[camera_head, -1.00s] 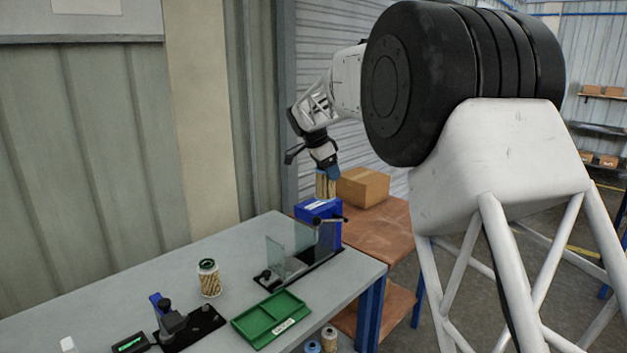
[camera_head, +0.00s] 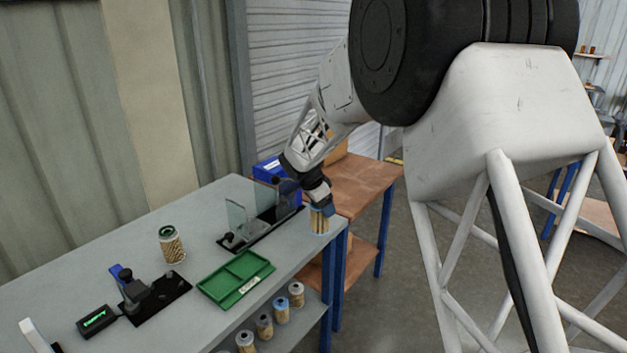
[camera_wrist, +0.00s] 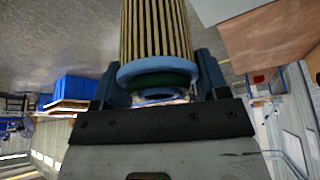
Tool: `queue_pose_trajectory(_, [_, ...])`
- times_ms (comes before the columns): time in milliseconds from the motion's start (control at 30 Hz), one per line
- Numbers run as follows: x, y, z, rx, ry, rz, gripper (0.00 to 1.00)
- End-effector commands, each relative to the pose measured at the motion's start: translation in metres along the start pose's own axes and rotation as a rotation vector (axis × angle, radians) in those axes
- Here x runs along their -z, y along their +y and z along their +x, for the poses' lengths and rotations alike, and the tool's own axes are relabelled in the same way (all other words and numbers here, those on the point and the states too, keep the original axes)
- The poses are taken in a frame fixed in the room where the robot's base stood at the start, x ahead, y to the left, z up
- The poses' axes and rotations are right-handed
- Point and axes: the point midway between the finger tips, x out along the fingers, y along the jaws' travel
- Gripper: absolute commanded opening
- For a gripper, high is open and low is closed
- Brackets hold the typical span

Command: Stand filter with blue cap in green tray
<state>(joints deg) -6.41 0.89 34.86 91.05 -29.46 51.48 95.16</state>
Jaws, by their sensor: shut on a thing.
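My gripper (camera_head: 320,203) is shut on a pleated tan filter with a blue cap (camera_head: 319,220). The filter hangs roughly upright below the fingers, near the right end of the grey bench, and looks to be above its edge. In the wrist view, the fingers (camera_wrist: 158,78) flank the cap end, where the filter's blue rim (camera_wrist: 158,70) and a dark green ring show; its far end is out of frame. The green tray (camera_head: 262,262) lies on the bench, left of and nearer than my gripper. It has divided compartments, which look empty.
A filter with a dark green top (camera_head: 172,245) stands left of the tray. A black clamp fixture (camera_head: 160,296) is nearer left. Several filters (camera_head: 281,310) stand on a lower shelf. A blue bin (camera_head: 268,170) is behind.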

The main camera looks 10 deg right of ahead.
Motion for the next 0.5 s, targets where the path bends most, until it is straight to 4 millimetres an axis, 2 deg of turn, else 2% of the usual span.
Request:
queue_pose_trajectory(100, [-0.01, 0.016, 0.018, -0.001, -0.005, -0.003, 0.38])
queue_pose_trajectory(267, [-0.03, 0.03, 0.033, 0.003, -0.01, -0.016, 0.38])
queue_pose_trajectory(500, [-0.067, 0.022, 0.02, 0.018, -0.013, -0.045, 0.38])
